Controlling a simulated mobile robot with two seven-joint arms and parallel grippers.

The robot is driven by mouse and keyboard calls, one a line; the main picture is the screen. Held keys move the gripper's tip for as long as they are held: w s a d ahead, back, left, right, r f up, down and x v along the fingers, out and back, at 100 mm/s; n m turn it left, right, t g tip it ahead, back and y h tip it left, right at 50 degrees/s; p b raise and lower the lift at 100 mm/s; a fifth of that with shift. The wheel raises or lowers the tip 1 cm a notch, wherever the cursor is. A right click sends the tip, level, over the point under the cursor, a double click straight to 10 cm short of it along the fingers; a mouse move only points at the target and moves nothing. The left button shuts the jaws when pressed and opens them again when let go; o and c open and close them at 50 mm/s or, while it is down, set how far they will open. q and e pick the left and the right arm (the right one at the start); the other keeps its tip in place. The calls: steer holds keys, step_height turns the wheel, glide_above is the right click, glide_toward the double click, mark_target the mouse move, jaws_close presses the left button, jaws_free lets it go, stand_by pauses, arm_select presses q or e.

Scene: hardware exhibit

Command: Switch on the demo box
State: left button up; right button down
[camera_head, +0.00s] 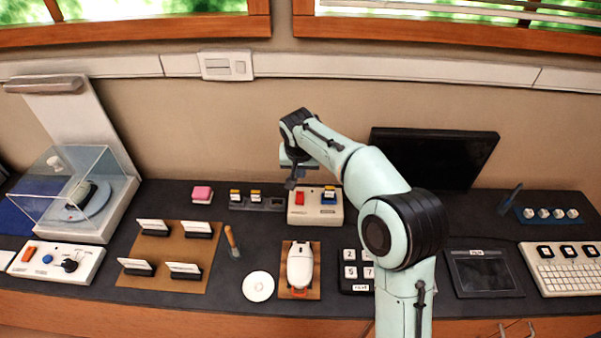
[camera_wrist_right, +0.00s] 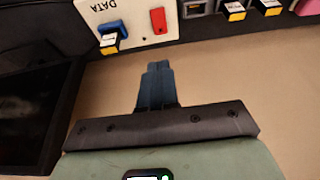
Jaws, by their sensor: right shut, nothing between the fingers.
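A white box (camera_head: 316,206) with a red rocker switch (camera_head: 299,197) and a blue plug (camera_head: 328,195) stands at the middle of the counter's back. In the right wrist view this box (camera_wrist_right: 140,24) shows a "DATA" label, the red switch (camera_wrist_right: 158,20) and the blue plug (camera_wrist_right: 109,33). Another white box (camera_head: 58,262) with an orange switch, a blue button and a black knob lies at the left; no label tells which is the demo box. My right gripper (camera_head: 291,182) is shut and empty, above and just behind the middle box's left end, touching nothing visible. My left gripper is out of view.
A dark screen (camera_head: 436,156) stands at the back right. A small holder (camera_head: 257,202) with yellow-and-white labelled plugs sits left of the middle box. A clear case (camera_head: 64,190), a brown board (camera_head: 172,258) with cards and a white mouse-shaped object (camera_head: 300,264) occupy the front and left.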

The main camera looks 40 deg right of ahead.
glide_toward(301, 193)
steer(key=x, duration=0.5)
steer(key=shift+d, duration=0.1)
steer(key=shift+x, duration=0.8)
